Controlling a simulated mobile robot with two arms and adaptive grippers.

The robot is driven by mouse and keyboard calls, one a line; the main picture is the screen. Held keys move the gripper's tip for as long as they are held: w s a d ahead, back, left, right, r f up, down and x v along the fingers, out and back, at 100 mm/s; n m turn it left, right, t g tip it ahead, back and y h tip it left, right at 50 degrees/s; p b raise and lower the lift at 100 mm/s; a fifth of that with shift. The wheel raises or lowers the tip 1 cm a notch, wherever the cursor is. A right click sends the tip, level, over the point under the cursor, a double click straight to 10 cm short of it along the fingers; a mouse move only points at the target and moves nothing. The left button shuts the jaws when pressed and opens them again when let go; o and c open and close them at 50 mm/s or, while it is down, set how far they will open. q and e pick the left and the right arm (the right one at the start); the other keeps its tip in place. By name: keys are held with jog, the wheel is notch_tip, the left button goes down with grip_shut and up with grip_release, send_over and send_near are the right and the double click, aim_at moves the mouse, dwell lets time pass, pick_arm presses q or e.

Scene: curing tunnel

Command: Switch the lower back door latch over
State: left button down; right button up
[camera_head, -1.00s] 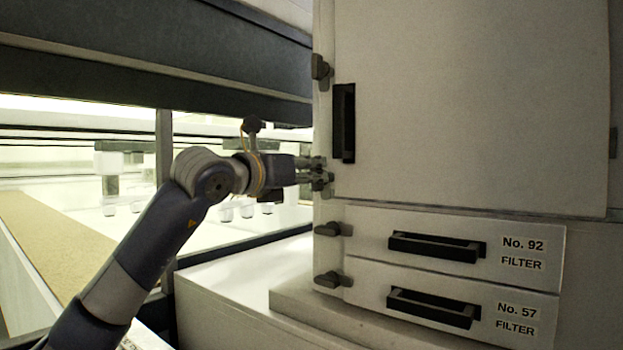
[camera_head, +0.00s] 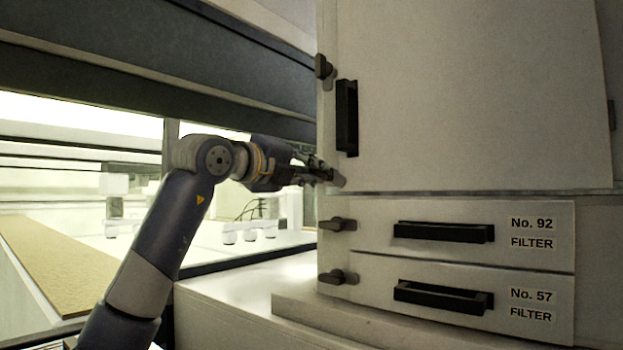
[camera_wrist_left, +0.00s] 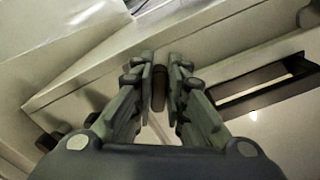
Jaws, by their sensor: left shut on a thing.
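The back door (camera_head: 470,90) is a large pale panel with a black upright handle (camera_head: 346,118). My left gripper (camera_head: 334,177) is at the door's lower left corner, below the handle. In the left wrist view its two fingers (camera_wrist_left: 163,78) are closed around the dark knob of the lower door latch (camera_wrist_left: 160,90). In the head view the fingers mostly hide this latch, so its exact angle cannot be told. The upper door latch (camera_head: 323,67) is dark and sits above, at the door's left edge. My right gripper is not in view.
Below the door are two filter drawers, No. 92 (camera_head: 540,242) and No. 57 (camera_head: 535,297), with black handles and a dark latch each (camera_head: 338,224), (camera_head: 338,276). A pale ledge (camera_head: 235,280) lies below my gripper. The lit tunnel opening is at left.

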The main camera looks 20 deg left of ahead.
pick_arm(q)
jog(key=n, duration=0.1)
jog(key=n+b, duration=0.1)
jog(key=n, duration=0.1)
jog(key=shift+a+f+n+b, duration=0.15)
jog(key=shift+f+n+b, duration=0.1)
jog(key=shift+n+b, duration=0.1)
jog(key=shift+f+n+b, duration=0.1)
jog(key=shift+n+b, duration=0.45)
jog(key=shift+n, duration=0.5)
jog(key=c, duration=1.6)
grip_release()
jog(key=shift+a, duration=0.1)
jog(key=v, duration=1.2)
